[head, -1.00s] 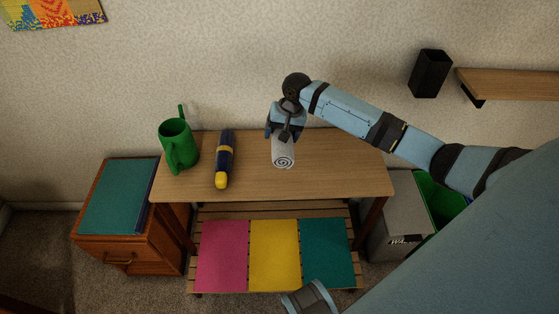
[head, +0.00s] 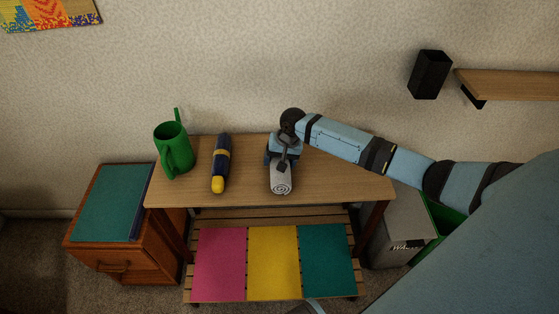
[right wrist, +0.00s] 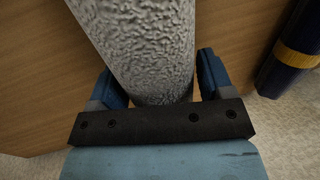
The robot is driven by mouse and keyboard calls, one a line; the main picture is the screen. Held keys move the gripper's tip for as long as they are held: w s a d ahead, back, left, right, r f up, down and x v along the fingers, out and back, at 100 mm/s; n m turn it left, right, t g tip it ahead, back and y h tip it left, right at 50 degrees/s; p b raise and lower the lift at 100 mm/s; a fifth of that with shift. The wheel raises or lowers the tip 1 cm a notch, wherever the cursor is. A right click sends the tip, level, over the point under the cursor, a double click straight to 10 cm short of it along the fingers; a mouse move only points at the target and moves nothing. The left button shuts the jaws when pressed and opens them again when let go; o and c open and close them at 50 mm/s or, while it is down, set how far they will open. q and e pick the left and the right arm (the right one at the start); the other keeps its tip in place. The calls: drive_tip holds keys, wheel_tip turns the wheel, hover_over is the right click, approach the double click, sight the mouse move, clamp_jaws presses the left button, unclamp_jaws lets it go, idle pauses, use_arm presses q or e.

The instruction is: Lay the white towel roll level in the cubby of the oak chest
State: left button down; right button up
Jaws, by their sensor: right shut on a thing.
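The white towel roll (head: 281,183) is over the wooden table, its spiral end facing the table's front edge. My right gripper (head: 282,162) is shut on the roll from behind. In the right wrist view the roll (right wrist: 145,45) runs between the two blue fingers of the gripper (right wrist: 160,82). I cannot tell whether the roll touches the tabletop. A reddish-brown wooden chest (head: 150,258) with a drawer handle stands at the left, with a teal sheet on top. I cannot make out a cubby in it.
On the table (head: 340,185) are a green watering can (head: 175,152) and a dark blue and yellow flashlight (head: 220,165), left of the roll. Below is a slatted shelf with pink (head: 220,262), yellow and teal panels. A grey bin (head: 397,235) stands right; a wall shelf (head: 510,84) is above.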

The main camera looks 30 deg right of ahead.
drive_tip(key=shift+f, duration=0.1)
drive_tip(key=o, duration=1)
